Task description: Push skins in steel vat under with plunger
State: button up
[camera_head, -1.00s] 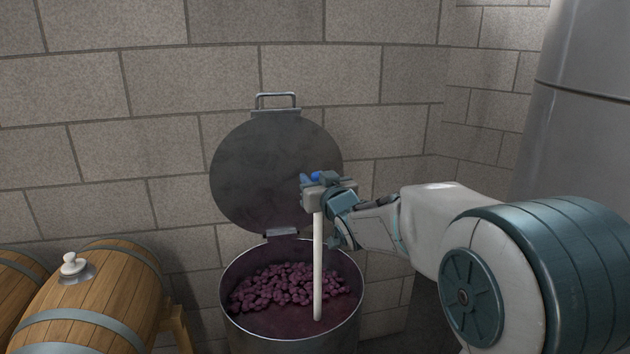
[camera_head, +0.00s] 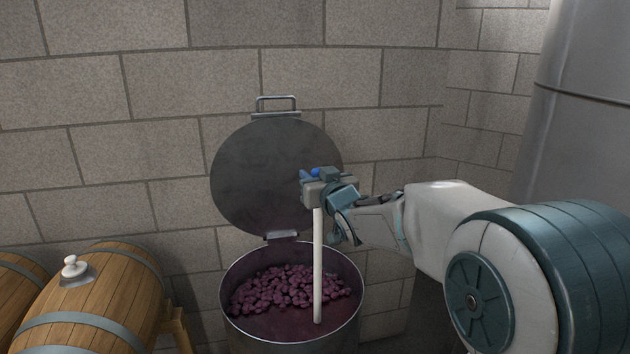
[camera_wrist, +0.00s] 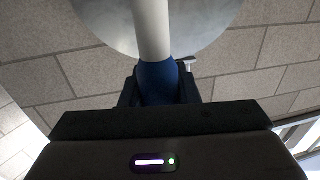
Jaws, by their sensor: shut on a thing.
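The steel vat (camera_head: 348,327) stands open against the wall, its round lid (camera_head: 262,180) tilted up behind it. Dark purple skins (camera_head: 285,290) lie heaped in the back and left of the vat; the front right shows dark liquid with few skins. My gripper (camera_head: 314,186) is above the vat, shut on the blue grip of the plunger. The plunger's white shaft (camera_head: 318,265) hangs nearly upright into the vat, its lower end in the dark liquid, where its foot is hidden. In the wrist view the blue grip (camera_wrist: 160,82) sits between the fingers.
A wooden barrel (camera_head: 98,300) with a pale stopper (camera_head: 71,266) lies on a stand to the left of the vat, with part of another beyond it. A tall grey metal tank (camera_head: 580,130) stands at right. The block wall is close behind the vat.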

notch_tip(320, 180, up, 9)
jog(key=p, duration=0.5)
jog(key=shift+r+p, duration=0.2)
jog(key=shift+p, duration=0.1)
